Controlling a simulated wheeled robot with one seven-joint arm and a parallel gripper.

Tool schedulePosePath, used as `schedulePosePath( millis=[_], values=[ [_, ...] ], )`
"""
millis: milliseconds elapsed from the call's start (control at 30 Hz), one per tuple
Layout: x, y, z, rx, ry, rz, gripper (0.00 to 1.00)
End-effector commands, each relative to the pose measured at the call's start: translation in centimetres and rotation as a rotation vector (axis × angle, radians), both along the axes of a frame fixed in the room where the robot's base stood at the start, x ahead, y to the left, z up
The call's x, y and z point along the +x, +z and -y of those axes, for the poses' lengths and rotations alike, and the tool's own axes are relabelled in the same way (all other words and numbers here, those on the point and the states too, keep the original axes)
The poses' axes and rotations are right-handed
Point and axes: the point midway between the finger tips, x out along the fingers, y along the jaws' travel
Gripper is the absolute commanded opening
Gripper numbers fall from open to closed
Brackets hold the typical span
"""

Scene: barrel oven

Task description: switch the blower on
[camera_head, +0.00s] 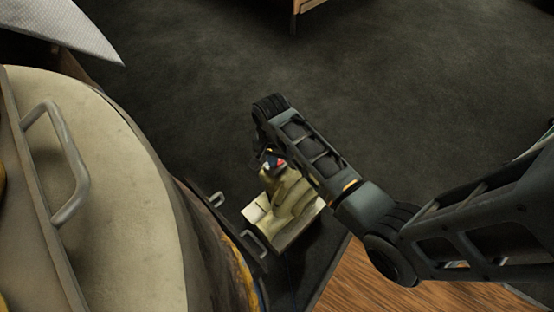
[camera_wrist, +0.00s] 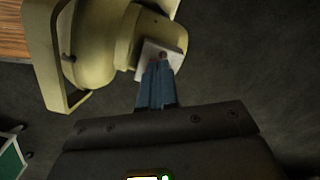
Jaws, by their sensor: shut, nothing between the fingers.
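The blower (camera_head: 287,203) is a cream-coloured housing standing low on the dark floor beside the barrel oven. It also fills the upper left of the wrist view (camera_wrist: 100,35). A pale square plate (camera_wrist: 176,60) with a small reddish-brown knob (camera_wrist: 162,54) sits on its side and looks like the switch. My gripper (camera_wrist: 158,68) has its blue fingers shut together and empty. Their tips overlap the plate just below the knob in the wrist view; I cannot tell whether they touch. In the head view my arm hides most of the gripper and the plate.
The cream barrel oven (camera_head: 110,190) with a metal handle (camera_head: 72,170) fills the left of the head view. Smaller handles (camera_head: 255,242) stick out near the blower. A wooden surface (camera_head: 375,285) lies at the bottom.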

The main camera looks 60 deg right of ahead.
Motion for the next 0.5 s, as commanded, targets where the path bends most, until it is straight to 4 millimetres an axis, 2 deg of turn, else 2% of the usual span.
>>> schedulePosePath(
  millis=[500],
  values=[
    [-0.01, -0.49, 0.03, 0.000, 0.000, 0.000, 0.00]
  ],
)
